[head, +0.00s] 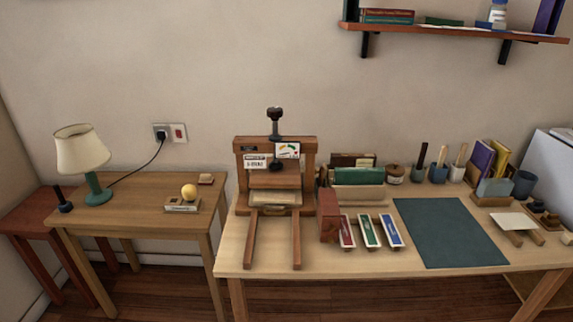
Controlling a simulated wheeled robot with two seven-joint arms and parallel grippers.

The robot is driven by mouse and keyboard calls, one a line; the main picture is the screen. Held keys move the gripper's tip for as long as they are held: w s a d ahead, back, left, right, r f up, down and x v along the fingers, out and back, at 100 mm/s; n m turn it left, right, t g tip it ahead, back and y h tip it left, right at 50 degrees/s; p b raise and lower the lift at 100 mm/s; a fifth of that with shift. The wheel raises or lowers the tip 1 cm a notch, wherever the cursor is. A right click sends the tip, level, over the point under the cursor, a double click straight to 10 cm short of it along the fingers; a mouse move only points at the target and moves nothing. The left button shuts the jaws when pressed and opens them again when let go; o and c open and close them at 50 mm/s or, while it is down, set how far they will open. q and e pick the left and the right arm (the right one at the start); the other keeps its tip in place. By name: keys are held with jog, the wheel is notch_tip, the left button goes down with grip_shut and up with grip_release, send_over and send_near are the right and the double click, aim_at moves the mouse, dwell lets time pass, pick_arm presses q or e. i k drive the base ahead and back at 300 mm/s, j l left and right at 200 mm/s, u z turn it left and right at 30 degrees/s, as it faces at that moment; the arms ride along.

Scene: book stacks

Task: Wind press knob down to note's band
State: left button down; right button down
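The wooden book press (309,190) stands upright on the left part of the long table. Its dark knob (274,114) sits on top of a vertical screw, above the top beam. A white note (287,150) with a coloured dial-like band is on the front of the beam, right of the screw. A second white label (255,161) with dark lettering is to the left. A light block or stack (274,197) lies low between the posts. The note's print is too small to read. Neither of my grippers shows in the head view.
A green mat (450,232) lies right of three coloured trays (369,231). A reddish-brown box (328,213) stands beside the press. Holders with tools (438,172) and books line the back. A lamp (84,155) stands on the left side table. A shelf (455,31) hangs above.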

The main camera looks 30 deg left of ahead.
aim_at(275, 113)
jog(key=u, duration=1.25)
